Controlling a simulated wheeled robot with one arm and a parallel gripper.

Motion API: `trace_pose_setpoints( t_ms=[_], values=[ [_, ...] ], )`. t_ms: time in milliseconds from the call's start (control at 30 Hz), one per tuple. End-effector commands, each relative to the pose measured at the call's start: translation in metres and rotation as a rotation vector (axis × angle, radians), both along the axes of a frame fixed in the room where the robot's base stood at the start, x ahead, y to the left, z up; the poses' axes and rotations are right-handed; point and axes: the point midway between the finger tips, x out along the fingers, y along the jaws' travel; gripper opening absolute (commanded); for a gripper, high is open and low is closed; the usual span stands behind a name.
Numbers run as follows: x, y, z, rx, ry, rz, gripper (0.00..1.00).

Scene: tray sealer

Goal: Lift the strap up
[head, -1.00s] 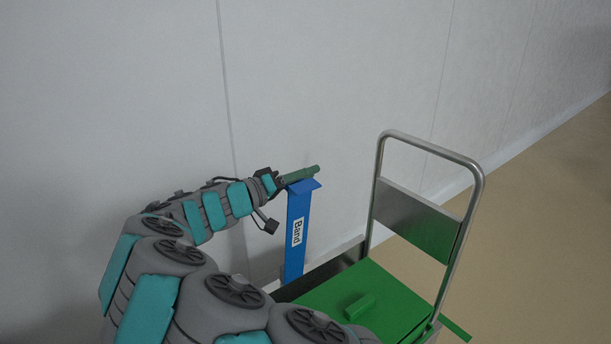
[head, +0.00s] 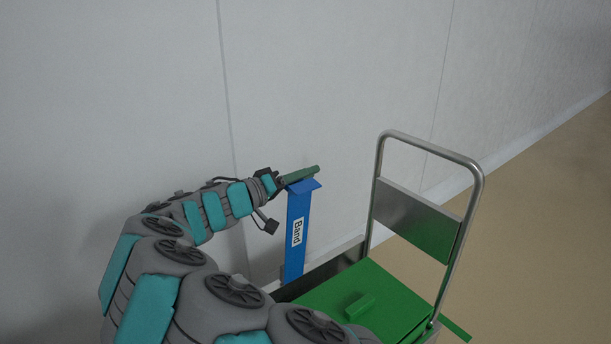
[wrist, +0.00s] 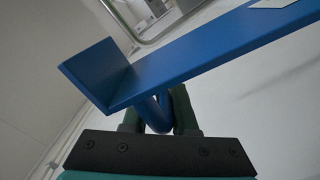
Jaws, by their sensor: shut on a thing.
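The blue strap (head: 296,250), with a white label reading "Band", stands upright above the back of the green-topped cart in the head view. Its top end is bent over into a short flap. In the wrist view the strap (wrist: 200,58) runs from the flap up to the right. My gripper (head: 299,175), with green fingers, is at the strap's top end. In the wrist view my gripper (wrist: 160,108) is shut on a curved blue piece under the strap. The strap's lower end is partly hidden behind the cart's edge.
The cart has a green top (head: 375,305) with a small green block (head: 359,307) on it, and a metal push handle (head: 478,200) rising at the right. A grey wall (head: 330,90) stands behind. Tan floor (head: 540,240) is free at the right.

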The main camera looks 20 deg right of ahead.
Motion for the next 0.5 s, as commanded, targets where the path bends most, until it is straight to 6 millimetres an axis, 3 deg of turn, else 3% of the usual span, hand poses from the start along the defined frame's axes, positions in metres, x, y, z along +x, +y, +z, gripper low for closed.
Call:
trace_pose_setpoints(
  t_ms=[33, 233, 500],
  values=[
    [0.001, 0.001, -0.008, 0.011, 0.007, 0.001, 0.0],
    [0.007, 0.003, -0.009, 0.007, 0.019, 0.005, 0.0],
    [0.037, 0.012, -0.01, -0.023, 0.112, 0.004, 0.0]
  ],
)
